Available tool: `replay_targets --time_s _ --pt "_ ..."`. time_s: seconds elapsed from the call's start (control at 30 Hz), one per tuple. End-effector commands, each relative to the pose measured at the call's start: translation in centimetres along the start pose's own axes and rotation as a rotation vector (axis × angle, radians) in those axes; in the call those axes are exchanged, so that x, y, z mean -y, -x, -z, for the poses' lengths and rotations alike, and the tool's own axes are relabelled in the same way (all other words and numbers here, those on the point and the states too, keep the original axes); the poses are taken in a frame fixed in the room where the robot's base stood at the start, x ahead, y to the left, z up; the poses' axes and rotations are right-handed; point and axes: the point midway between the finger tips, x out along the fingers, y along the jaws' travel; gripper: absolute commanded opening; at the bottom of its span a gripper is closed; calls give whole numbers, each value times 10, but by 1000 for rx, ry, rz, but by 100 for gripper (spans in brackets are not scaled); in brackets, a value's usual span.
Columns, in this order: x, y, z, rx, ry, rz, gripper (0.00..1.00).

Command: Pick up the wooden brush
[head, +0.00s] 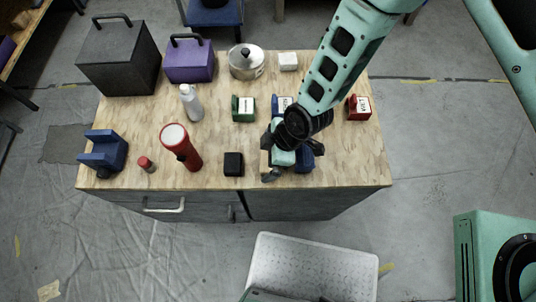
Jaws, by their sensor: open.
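I cannot make out a wooden brush for certain in the head view. My gripper (291,162) is over the front right part of the wooden tabletop (350,160), pointing down, with its jaws apart. A dark blue object (304,160) lies under and beside the jaws, partly covered by them. My gripper and wrist hide the tabletop directly beneath, so whatever else lies there does not show. I cannot tell whether the fingers touch anything.
Near my gripper are a black cube (233,164), a green box (243,109), a blue box (281,104) and a red box (358,107). The tabletop's right end is clear.

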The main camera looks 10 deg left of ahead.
Motion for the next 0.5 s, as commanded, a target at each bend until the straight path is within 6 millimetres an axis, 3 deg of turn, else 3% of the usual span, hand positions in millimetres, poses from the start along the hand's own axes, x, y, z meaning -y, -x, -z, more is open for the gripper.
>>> replay_targets --time_s 0.17,0.3,0.5 --pt "0 0 0 0 0 -1 100" --pt "0 0 0 0 0 0 66" --pt "0 0 0 0 0 -1 66"
